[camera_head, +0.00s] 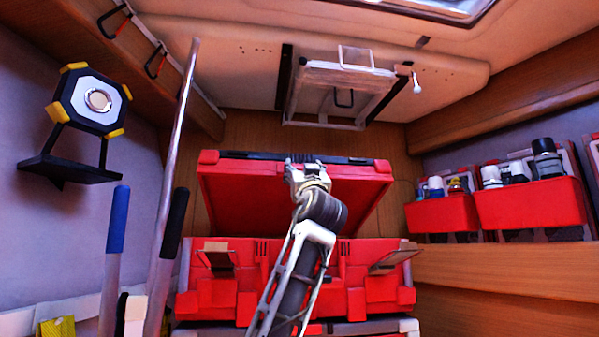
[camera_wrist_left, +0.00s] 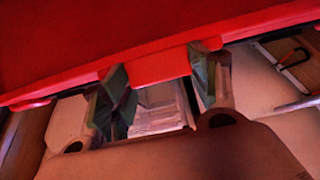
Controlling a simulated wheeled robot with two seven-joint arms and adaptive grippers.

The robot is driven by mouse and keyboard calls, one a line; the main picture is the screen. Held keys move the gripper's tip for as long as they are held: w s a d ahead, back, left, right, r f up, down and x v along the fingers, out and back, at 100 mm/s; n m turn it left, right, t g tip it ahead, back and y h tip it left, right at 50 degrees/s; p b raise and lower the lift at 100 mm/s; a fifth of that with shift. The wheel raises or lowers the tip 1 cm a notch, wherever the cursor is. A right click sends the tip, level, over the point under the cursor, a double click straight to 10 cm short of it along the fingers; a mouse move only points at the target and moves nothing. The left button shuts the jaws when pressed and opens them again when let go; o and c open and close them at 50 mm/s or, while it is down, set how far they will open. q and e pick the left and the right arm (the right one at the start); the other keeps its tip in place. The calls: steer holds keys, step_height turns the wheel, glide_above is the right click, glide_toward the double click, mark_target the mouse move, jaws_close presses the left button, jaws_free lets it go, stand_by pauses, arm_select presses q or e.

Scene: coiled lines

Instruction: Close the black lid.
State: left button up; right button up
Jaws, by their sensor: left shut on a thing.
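The lid (camera_head: 250,190) of a red case stands raised and tilted over the case body (camera_head: 340,290). It shows its red inner face, with a black strip along its top edge. My left gripper (camera_head: 308,168) is at the middle of the lid's upper edge. In the left wrist view, the fingers of my left gripper (camera_wrist_left: 163,85) sit on either side of a red tab on the lid's edge (camera_wrist_left: 162,68), shut on it. My left arm hides part of the lid and the case front. My right gripper is not in view.
Two latches, left (camera_head: 215,248) and right (camera_head: 393,260), stick out from the case front. Red bins (camera_head: 530,205) with bottles stand on the right shelf. Long-handled poles (camera_head: 170,220) and a work lamp (camera_head: 90,100) are at the left. A framed hatch (camera_head: 330,75) is above.

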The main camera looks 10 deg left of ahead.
arm_select(q)
steer(key=shift+a, duration=0.15)
steer(key=o, duration=1.4)
steer(key=shift+a, duration=0.2)
steer(key=shift+o, duration=0.2)
steer(key=shift+d, duration=0.15)
steer(key=v, duration=1.2)
